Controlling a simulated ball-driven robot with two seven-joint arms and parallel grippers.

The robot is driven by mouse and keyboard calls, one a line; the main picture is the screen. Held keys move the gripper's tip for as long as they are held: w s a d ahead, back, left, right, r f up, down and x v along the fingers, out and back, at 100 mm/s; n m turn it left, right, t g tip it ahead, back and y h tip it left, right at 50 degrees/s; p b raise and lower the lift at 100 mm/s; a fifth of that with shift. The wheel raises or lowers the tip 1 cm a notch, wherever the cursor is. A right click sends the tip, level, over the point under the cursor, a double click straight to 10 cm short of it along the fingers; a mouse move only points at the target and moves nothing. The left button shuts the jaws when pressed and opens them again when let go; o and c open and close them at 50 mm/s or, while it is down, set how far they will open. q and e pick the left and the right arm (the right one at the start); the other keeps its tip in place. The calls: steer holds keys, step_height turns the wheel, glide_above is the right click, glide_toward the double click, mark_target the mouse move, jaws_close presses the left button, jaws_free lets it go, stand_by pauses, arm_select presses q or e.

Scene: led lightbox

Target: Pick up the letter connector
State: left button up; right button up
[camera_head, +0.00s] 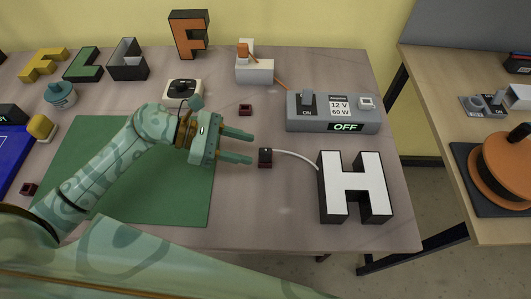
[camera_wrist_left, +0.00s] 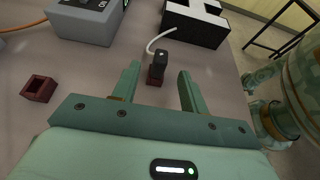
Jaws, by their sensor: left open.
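The letter connector (camera_head: 265,157) is a small dark plug with a dark red part, lying on the grey-brown table. A white cable runs from it to the white-faced black letter H (camera_head: 338,180). My left gripper (camera_head: 252,148) is open and empty, its fingers pointing at the connector from the left. In the left wrist view the connector (camera_wrist_left: 157,66) stands just beyond and between the spread fingertips (camera_wrist_left: 158,72), with no visible contact. The letter H (camera_wrist_left: 195,22) lies further back there. My right gripper is not in view.
A grey power supply (camera_head: 333,112) reading OFF stands behind the H. A small dark red socket block (camera_head: 245,109) lies behind the gripper and shows in the wrist view (camera_wrist_left: 38,88). A green mat (camera_head: 180,200) lies under my left arm. Other letters stand at the back left.

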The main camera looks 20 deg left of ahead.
mark_target(263, 150)
arm_select(q)
steer(key=x, duration=0.3)
steer(key=r+x, duration=0.1)
steer(key=x, duration=0.1)
steer(key=shift+w+d+f, duration=0.15)
steer(key=shift+d+f, duration=0.05)
steer(key=shift+d, duration=0.3)
jaws_close()
